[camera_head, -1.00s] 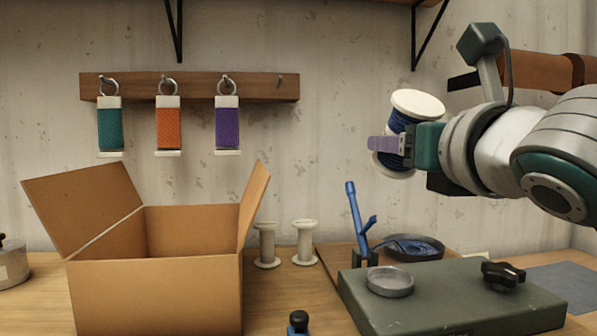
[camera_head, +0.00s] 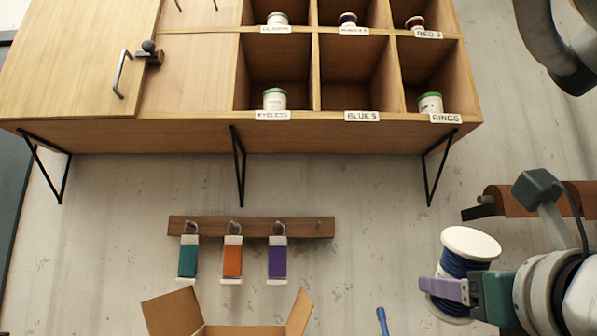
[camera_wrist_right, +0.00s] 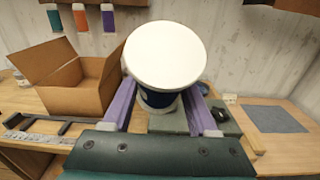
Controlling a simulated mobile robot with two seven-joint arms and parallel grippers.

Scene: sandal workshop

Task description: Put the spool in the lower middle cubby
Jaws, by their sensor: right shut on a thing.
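The spool (camera_head: 453,268), dark blue thread between white end discs, is held tilted in my right gripper (camera_head: 447,289) at the lower right of the head view. In the right wrist view, the spool's white disc (camera_wrist_right: 166,54) faces the camera, with the purple fingers on either side of it. The lower middle cubby (camera_head: 357,74), labelled "BLUES", is empty in the wall cabinet above and to the left of the gripper. My left gripper is not in view.
The lower left cubby holds a green-topped jar (camera_head: 275,99), the lower right another (camera_head: 430,103). Black brackets (camera_head: 437,165) hang below the cabinet. An open cardboard box (camera_wrist_right: 77,86) stands on the bench.

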